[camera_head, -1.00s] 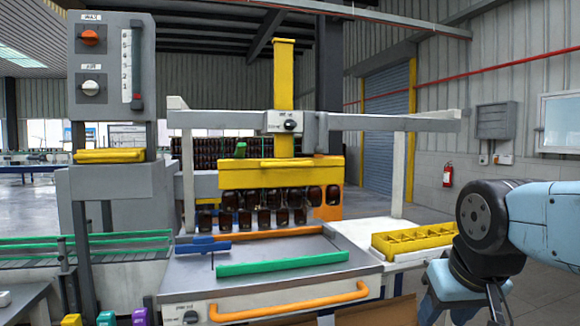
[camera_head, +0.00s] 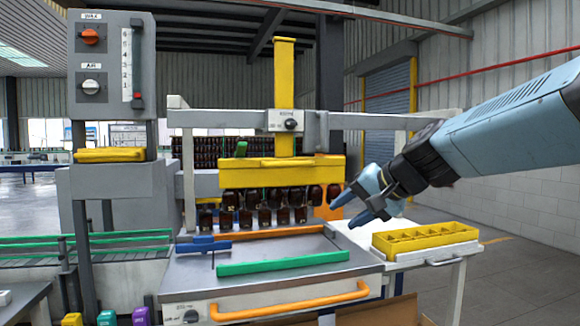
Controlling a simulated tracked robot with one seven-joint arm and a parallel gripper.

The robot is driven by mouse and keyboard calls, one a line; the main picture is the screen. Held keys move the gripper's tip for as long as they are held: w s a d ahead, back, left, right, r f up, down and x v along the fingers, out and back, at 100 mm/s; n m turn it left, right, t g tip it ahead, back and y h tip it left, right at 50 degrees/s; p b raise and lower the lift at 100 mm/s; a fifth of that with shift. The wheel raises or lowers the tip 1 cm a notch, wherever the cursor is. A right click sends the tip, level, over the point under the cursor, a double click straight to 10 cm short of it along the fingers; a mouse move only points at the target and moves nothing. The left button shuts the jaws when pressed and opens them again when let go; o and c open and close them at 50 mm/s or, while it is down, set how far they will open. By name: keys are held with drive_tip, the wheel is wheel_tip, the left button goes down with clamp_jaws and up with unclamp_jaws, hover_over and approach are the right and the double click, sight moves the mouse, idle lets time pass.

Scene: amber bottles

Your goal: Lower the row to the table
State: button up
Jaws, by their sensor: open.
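A row of several dark amber bottles (camera_head: 264,206) hangs under the yellow lifting head (camera_head: 275,173), above the grey metal table (camera_head: 240,283). The yellow head sits on an upright yellow column (camera_head: 284,85) with a small knob box (camera_head: 287,121) at the crossbeam. My gripper (camera_head: 344,214) is open and empty. It is to the right of the bottle row, over the right part of the table in the picture, with its fingers pointing left. I cannot tell its depth from the bottles.
A yellow divided tray (camera_head: 425,240) stands on a white side table at right. A green bar (camera_head: 282,263) and a blue piece (camera_head: 203,244) lie on the table. An orange handle (camera_head: 288,302) runs along its front. A control panel (camera_head: 112,65) stands at left.

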sight(292, 164)
drive_tip(key=w+a+r+m+t+y, duration=0.25)
drive_tip(key=w+r, duration=0.25)
drive_tip(key=w, duration=0.4)
drive_tip(key=w+a+r+m+t+y, duration=0.15)
drive_tip(key=w+r+m, duration=0.25)
drive_tip(key=w, duration=0.6)
drive_tip(key=shift+m+h, duration=0.25)
drive_tip(key=shift+h, duration=0.25)
drive_tip(key=x, duration=1.3)
drive_tip(key=shift+w+a+r, duration=0.15)
drive_tip(key=shift+a+r, duration=0.05)
drive_tip(key=shift+c, duration=0.4)
clamp_jaws()
